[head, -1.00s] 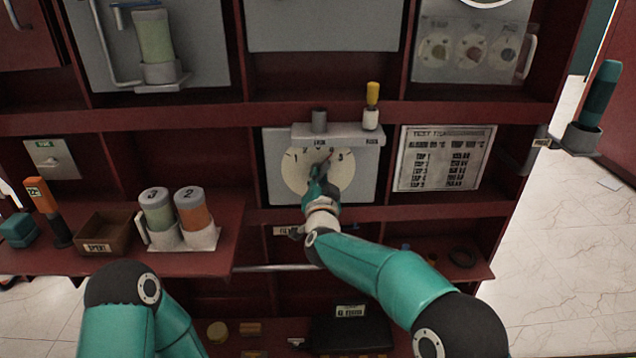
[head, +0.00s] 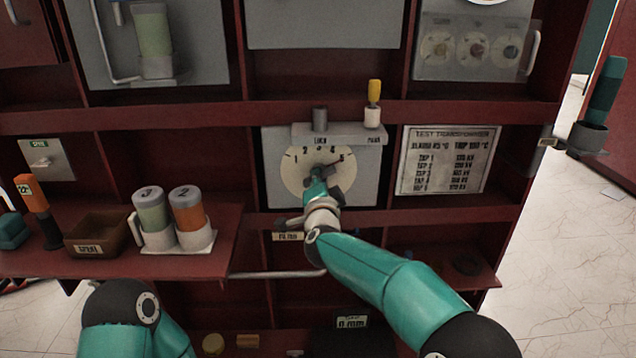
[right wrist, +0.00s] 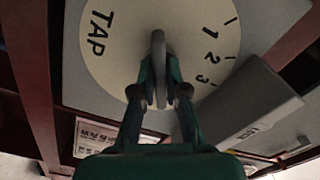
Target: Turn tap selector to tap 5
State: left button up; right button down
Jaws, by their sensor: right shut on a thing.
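The tap selector is a round cream dial (head: 293,182) on a grey panel (head: 366,187), with numbers 1 to 5 along its upper arc. My right gripper (head: 318,182) is at its centre, shut on the grey selector knob (right wrist: 158,48). The right wrist view shows the fingers on both sides of the knob, and the dial face (right wrist: 120,62) with "TAP", 1, 2 and 3 legible. In the head view the dark pointer leans up and right toward the 5. The gripper hides part of the knob and lower dial. My left gripper is out of view.
A grey ledge (head: 345,133) above the dial carries a grey cylinder (head: 320,118) and a yellow-handled pin (head: 374,102). A test transformer placard (head: 445,160) is at the right. Canisters (head: 188,212) and a brown tray (head: 92,237) stand on the left shelf.

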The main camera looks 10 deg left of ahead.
jog(key=shift+d+f, duration=0.2)
jog(key=c, duration=1.2)
grip_release()
jog(key=shift+r, duration=0.1)
jog(key=shift+a, duration=0.1)
jog(key=s+d, duration=0.2)
jog(key=s, duration=0.9)
jog(key=shift+s+d, duration=0.2)
jog(key=shift+s, duration=0.15)
